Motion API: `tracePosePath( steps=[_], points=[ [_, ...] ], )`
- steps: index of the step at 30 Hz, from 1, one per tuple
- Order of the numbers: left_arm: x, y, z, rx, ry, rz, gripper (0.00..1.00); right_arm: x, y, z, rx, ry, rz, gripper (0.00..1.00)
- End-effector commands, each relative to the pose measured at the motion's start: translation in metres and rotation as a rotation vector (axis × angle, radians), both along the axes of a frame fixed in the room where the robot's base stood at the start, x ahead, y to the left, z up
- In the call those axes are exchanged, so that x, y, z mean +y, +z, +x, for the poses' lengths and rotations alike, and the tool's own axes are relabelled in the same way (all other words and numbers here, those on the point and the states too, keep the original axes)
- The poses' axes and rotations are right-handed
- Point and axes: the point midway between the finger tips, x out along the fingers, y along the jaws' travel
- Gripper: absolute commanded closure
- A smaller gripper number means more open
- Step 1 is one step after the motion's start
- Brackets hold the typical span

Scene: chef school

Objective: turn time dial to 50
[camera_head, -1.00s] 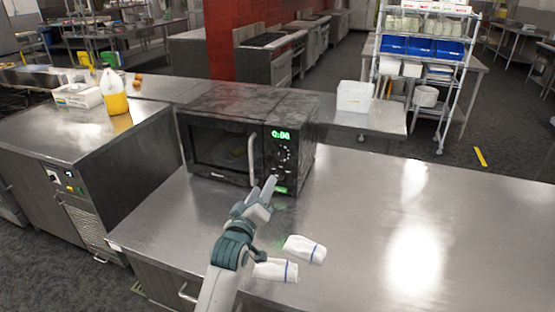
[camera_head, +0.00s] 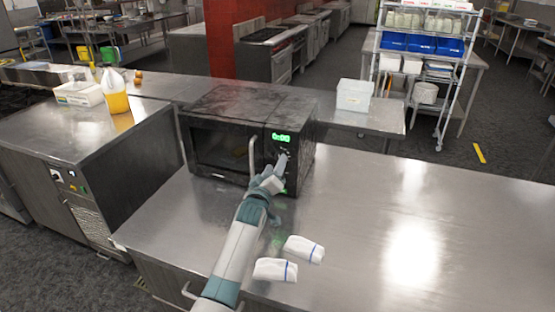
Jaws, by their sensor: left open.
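A black microwave (camera_head: 222,146) stands on the steel counter, its door shut, with a curved silver handle. Its control panel on the right has a lit green display (camera_head: 282,137). The time dial is on that panel below the display, mostly hidden behind my gripper. My left gripper (camera_head: 281,166) is open, its fingers up against or just in front of the panel. I cannot tell whether they touch the dial. My right gripper is not in view.
Two white rolled cloths (camera_head: 290,258) with blue bands lie on the counter below the microwave. A yellow-filled jug (camera_head: 115,92) is at the left. The steel counter (camera_head: 400,220) to the right is clear.

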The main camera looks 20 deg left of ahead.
Motion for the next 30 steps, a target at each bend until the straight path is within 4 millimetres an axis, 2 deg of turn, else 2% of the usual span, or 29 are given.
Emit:
tracePosePath(
  steps=[3, 9, 23, 28, 30],
  points=[
    [0.001, 0.002, 0.014, 0.0, 0.0, 0.0, 0.55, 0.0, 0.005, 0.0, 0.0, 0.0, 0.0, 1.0],
    [0.001, 0.001, 0.028, 0.0, 0.0, 0.0, 0.55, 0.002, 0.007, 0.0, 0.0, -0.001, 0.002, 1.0],
    [0.001, 0.0, 0.034, 0.0, 0.0, 0.0, 0.55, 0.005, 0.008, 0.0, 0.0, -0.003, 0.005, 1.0],
    [0.001, 0.0, 0.033, 0.0, 0.0, 0.0, 0.95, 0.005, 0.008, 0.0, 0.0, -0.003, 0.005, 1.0],
    [0.001, 0.0, 0.033, 0.0, 0.0, 0.0, 0.96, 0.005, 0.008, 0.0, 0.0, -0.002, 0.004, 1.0]
  ],
)
